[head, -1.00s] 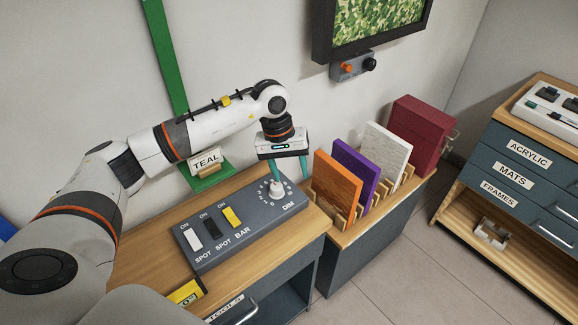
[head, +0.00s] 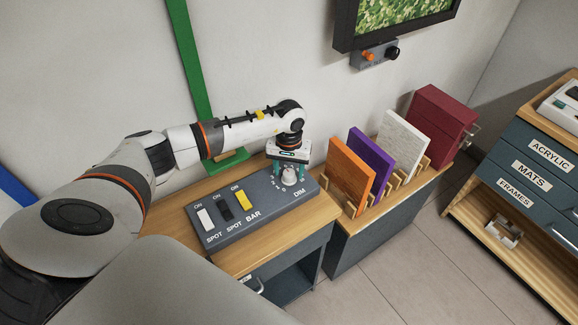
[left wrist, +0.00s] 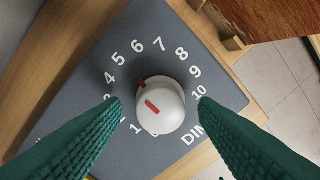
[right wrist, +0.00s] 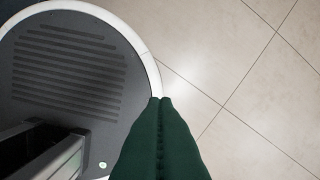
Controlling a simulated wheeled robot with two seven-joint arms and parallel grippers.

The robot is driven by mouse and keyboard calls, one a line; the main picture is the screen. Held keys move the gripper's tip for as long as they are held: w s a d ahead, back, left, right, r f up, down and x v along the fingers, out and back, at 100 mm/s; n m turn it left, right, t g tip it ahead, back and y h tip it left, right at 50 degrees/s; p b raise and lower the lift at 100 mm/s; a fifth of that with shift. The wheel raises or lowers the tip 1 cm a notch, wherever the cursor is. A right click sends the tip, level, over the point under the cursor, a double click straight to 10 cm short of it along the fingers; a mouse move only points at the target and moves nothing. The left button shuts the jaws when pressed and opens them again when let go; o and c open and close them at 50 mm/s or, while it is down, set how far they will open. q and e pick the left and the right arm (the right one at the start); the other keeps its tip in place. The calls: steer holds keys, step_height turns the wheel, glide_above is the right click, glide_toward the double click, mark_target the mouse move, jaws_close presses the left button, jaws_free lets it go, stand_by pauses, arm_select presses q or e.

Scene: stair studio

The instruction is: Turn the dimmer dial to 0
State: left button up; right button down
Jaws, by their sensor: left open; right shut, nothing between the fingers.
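The white dimmer dial (head: 289,177) sits at the right end of the grey switch panel (head: 226,228), by the DIM label. In the left wrist view the dial (left wrist: 165,112) has red marks pointing up-left, roughly toward 4 or 5; the exact reading is unclear. My left gripper (head: 289,171) is open above the dial, pointing down. In the left wrist view its green fingers (left wrist: 160,106) stand either side of the dial, with visible gaps. The fingertips partly cover the low numbers. My right gripper (right wrist: 160,101) is shut and empty over the floor.
White, black and yellow switches (head: 243,199) are left of the dial. Orange (head: 350,177), purple and white panels stand in a rack to the right, near my left gripper. A green strip (head: 190,60) is on the wall behind. A drawer cabinet (head: 520,170) is far right.

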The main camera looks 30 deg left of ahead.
arm_select(q)
steer(key=shift+f, duration=0.2)
steer(key=shift+c, duration=0.3)
steer(key=c, duration=0.9)
arm_select(e)
steer(key=shift+s, duration=0.75)
steer(key=shift+f, duration=0.15)
